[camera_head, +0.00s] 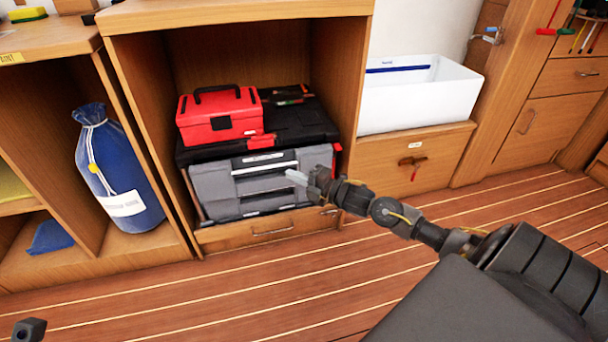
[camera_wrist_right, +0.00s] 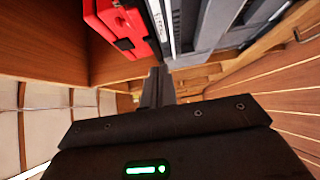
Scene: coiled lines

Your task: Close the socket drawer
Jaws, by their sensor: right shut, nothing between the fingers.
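A grey tool chest (camera_head: 222,190) with drawer fronts stands in the open wooden cabinet under a black top. It also shows at the top of the wrist view (camera_wrist_right: 218,22). I cannot tell from here which drawer is the socket drawer or how far any drawer stands out. My right gripper (camera_head: 297,177) is shut and empty, in front of the chest's drawer fronts; I cannot tell whether it touches them. Its fingers (camera_wrist_right: 158,88) point forward in the wrist view. A dark part at the lower left, likely my left gripper (camera_head: 28,330), is mostly cut off.
A red toolbox (camera_head: 218,117) sits on the chest's black top (camera_head: 300,125). Cabinet walls close in both sides. A wooden drawer (camera_head: 273,229) lies below. A blue bag (camera_head: 118,170) stands left, a white bin (camera_head: 420,100) right. The plank floor (camera_head: 230,300) in front is clear.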

